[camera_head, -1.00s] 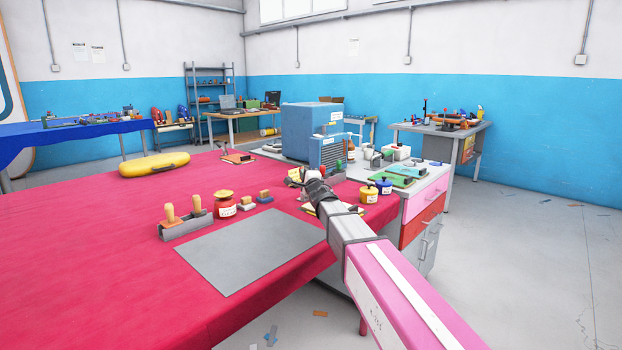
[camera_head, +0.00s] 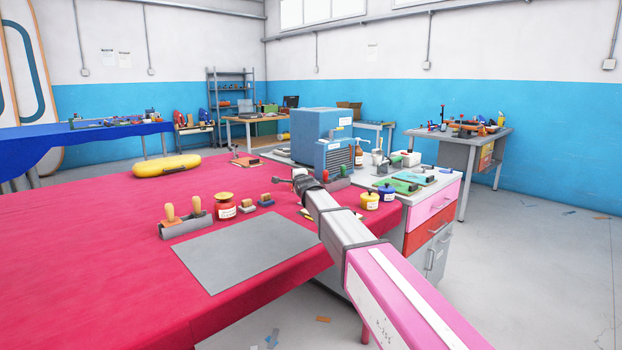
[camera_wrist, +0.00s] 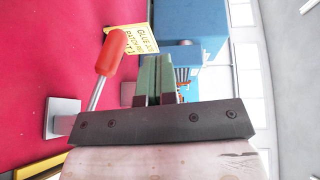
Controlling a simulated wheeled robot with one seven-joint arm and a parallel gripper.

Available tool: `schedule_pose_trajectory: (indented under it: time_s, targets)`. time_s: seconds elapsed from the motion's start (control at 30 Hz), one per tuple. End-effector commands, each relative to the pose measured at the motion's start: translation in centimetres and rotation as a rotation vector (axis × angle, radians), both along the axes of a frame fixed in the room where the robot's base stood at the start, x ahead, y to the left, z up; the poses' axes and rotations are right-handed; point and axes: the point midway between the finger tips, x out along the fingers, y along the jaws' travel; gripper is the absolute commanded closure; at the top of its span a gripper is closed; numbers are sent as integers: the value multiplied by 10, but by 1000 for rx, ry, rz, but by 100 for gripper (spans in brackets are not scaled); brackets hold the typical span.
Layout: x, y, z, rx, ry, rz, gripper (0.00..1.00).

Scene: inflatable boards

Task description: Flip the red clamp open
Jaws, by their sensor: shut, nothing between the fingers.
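The red clamp handle (camera_wrist: 111,52) shows in the wrist view, left of my gripper. Its metal rod slants down to a grey square plate (camera_wrist: 62,116) over the red cloth. My gripper (camera_wrist: 157,62) has its two greenish fingers together with nothing between them. The handle stands apart from the fingers in the picture; the depth between them is hard to judge. In the head view my gripper (camera_head: 300,180) is over the far right part of the red table, in front of the blue machine. The clamp cannot be made out clearly there.
The blue machine (camera_head: 322,137) stands on the workbench behind my gripper. A yellow printed label (camera_wrist: 132,39) lies near the clamp. Yellow (camera_head: 370,200) and blue (camera_head: 388,191) pots stand to the right of my arm. A grey mat (camera_head: 243,245) lies clear on the red table (camera_head: 90,270).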

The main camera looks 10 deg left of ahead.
Motion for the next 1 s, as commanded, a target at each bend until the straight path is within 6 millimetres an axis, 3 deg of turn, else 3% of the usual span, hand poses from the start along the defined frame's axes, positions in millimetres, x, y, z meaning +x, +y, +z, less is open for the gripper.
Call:
schedule_pose_trajectory:
  time_s: [0.03,0.13,0.5,1.0]
  targets:
    - [2,13,1,-41,32,7,100]
    - [2,22,-4,-113,88,12,100]
    - [12,35,-18,-280,219,14,100]
    - [16,40,-28,-288,226,13,100]
